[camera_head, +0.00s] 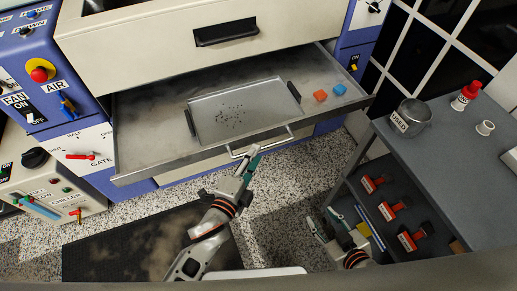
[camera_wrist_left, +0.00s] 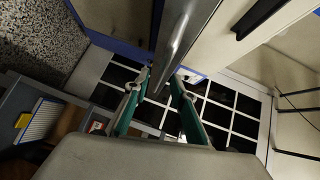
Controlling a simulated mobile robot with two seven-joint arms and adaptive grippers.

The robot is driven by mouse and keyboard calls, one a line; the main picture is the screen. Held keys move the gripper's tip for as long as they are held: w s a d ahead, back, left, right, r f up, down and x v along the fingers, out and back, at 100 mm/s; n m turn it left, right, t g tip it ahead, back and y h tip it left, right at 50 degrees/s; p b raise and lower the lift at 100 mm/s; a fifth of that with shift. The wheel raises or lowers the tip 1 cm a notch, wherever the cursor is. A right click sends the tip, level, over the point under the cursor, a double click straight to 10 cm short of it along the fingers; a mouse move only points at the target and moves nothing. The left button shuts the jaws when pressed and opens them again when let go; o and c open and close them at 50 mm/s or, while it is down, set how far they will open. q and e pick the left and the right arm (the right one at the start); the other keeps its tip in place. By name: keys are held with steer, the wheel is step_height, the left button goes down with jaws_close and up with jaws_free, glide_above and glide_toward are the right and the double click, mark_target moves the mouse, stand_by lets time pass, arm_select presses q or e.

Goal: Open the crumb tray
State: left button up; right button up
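The crumb tray is a wide, shallow metal drawer (camera_head: 150,120) standing pulled out below a cream drawer front in the head view. A bar handle (camera_head: 270,141) sits on its front edge. A grey metal plate with dark specks (camera_head: 215,103) lies inside it. My left gripper (camera_head: 251,164) is just in front of the handle. In the left wrist view a metal bar or edge (camera_wrist_left: 184,38) runs down between its green fingers (camera_wrist_left: 159,80), which look apart; contact is unclear. My right gripper (camera_head: 321,222) is open and empty, beside the grey cart.
An orange block (camera_head: 320,96) and a blue block (camera_head: 340,89) lie in the drawer's right part. The grey cart (camera_head: 455,150) at right carries a "USED" pot (camera_head: 411,117) and a red-capped bottle (camera_head: 466,95); red-handled tools lie on its lower shelf. A dark mat (camera_head: 120,250) covers the floor.

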arm_select(q)
steer(key=v, duration=0.8)
arm_select(e)
steer(key=shift+w, duration=0.1)
arm_select(q)
steer(key=s+a+f+n+g+y+p, duration=0.2)
steer(key=s+a+f+n, duration=0.2)
steer(key=a+n, duration=0.4)
steer(key=s+a+f+n+g+y+p, duration=0.2)
steer(key=s+a+f+n+y, duration=0.1)
steer(key=a+n, duration=0.6)
steer(key=s+a+f, duration=0.1)
steer(key=s, duration=0.1)
steer(key=shift+s+f+n+p, duration=0.3)
steer(key=shift+s+p, duration=0.05)
steer(key=shift+s, duration=0.05)
arm_select(e)
steer(key=r, duration=0.2)
steer(key=s+a+r, duration=0.1)
steer(key=shift+w+r, duration=0.25)
steer(key=shift+r, duration=0.05)
steer(key=shift+s+f, duration=0.1)
steer(key=shift+f, duration=0.15)
